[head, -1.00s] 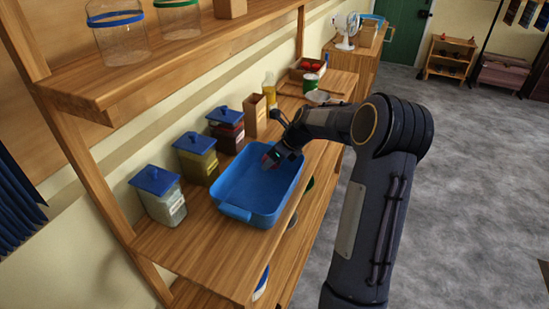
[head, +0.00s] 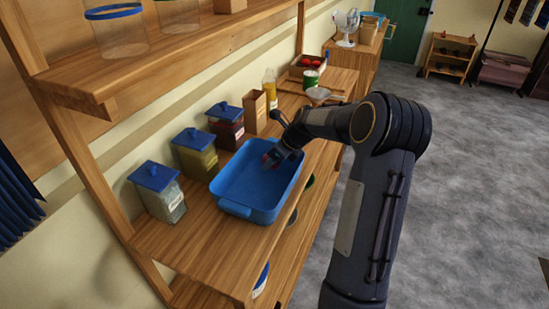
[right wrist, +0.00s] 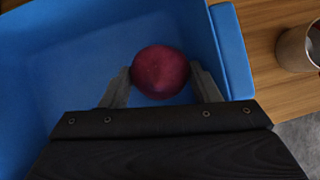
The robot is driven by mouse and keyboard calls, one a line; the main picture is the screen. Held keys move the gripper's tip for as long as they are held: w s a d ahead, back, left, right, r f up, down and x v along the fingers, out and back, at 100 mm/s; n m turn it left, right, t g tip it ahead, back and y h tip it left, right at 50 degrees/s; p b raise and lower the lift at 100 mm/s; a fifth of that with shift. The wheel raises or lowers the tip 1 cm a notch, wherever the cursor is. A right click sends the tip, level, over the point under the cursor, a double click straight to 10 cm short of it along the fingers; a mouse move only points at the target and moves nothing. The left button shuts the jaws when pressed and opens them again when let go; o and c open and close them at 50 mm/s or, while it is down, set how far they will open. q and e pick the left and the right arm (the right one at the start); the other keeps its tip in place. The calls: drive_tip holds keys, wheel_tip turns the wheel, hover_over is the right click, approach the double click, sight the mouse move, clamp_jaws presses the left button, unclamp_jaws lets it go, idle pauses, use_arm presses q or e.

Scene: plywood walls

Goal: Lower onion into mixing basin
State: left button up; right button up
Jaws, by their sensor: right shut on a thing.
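The mixing basin (head: 240,210) is a blue rectangular tub on the wooden shelf, and its blue wall (right wrist: 232,50) also shows in the right wrist view. The onion (right wrist: 160,71) is round and dark red-purple. My right gripper (right wrist: 161,85) is shut on it, one finger on each side. In the head view the right gripper (head: 276,155) is at the basin's far end, and the onion is mostly hidden by it. In the wrist view the onion appears over the basin floor near one wall. I cannot tell whether it touches the floor. My left gripper is out of view.
Blue-lidded jars (head: 194,152) stand along the wall side of the basin. A cardboard box (head: 255,113) and a yellow bottle (head: 270,88) stand beyond it. An upper shelf (head: 170,62) overhangs at left.

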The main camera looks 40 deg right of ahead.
drive_tip(key=shift+f+b, duration=0.4)
drive_tip(key=shift+f, duration=0.35)
idle(0.3)
idle(0.4)
drive_tip(key=o, duration=1.1)
drive_tip(key=shift+r, duration=0.1)
drive_tip(key=v, duration=0.7)
drive_tip(key=shift+s+r, duration=0.15)
drive_tip(key=shift+r, duration=0.15)
